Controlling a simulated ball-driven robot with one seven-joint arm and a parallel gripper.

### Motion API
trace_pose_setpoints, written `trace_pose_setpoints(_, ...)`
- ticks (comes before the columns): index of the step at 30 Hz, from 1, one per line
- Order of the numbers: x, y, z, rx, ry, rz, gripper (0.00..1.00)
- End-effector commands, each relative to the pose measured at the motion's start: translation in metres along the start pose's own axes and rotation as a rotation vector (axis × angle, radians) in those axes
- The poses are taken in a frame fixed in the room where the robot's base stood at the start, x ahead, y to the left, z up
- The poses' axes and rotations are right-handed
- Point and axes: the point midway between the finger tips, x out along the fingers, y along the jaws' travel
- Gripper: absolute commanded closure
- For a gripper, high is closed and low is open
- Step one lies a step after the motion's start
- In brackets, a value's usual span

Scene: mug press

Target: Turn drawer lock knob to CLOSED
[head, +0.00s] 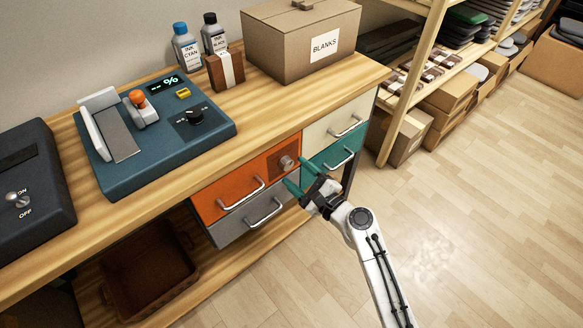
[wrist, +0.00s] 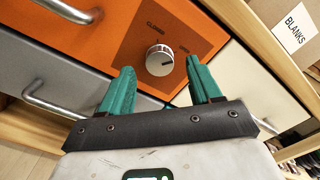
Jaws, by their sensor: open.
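The drawer lock knob (head: 287,162) is a round silver knob on a dark brown plate at the right end of the orange drawer front (head: 226,200). In the wrist view the knob (wrist: 159,60) shows between the fingertips, with a CLOSED label (wrist: 155,27) above it and a second, blurred label, apparently OPEN, to its right. A dark mark on the knob points right, roughly towards that second label. My gripper (head: 298,176) has teal fingers, spread open and empty, just in front of the knob. It also shows in the wrist view (wrist: 160,68), with a gap on both sides of the knob.
A bar handle (head: 242,196) on the orange drawer lies left of the knob. A grey drawer (head: 240,228) is below, and cream (head: 325,130) and teal (head: 318,160) drawers are to the right. The workbench top (head: 265,98) overhangs them. Open floor lies in front.

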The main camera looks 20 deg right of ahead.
Motion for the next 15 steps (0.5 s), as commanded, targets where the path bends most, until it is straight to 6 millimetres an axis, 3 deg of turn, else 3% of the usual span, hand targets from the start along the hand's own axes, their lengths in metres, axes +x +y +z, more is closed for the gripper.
trace_pose_setpoints(6,0.024,0.000,0.001,-0.002,-0.001,0.001,0.37)
trace_pose_setpoints(15,0.029,0.001,0.000,-0.002,0.000,0.002,0.37)
